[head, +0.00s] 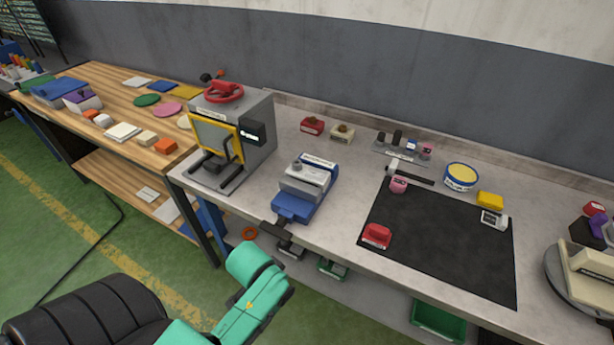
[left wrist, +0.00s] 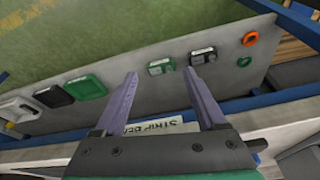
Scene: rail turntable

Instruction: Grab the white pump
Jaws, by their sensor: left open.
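I cannot tell for certain which item is the white pump. A cream-white body (head: 592,262) with a label stands on a round grey turntable (head: 562,292) at the right edge of the head view, partly cut off. A small white and dark labelled item (head: 494,219) sits at the black mat's right side. My left gripper (left wrist: 160,73) is open and empty in the left wrist view, with its fingers over the bench edge and lower shelf. In the head view my teal left arm shows low in the middle, and its fingers are not clear there. My right gripper is not in view.
A blue vise (head: 300,196) and a grey press with a red wheel (head: 232,135) stand on the bench. The black mat (head: 440,243) holds a red item (head: 376,236). A yellow-topped tin (head: 460,176) is behind it. In the wrist view, a green tray (left wrist: 85,87) lies on the lower shelf.

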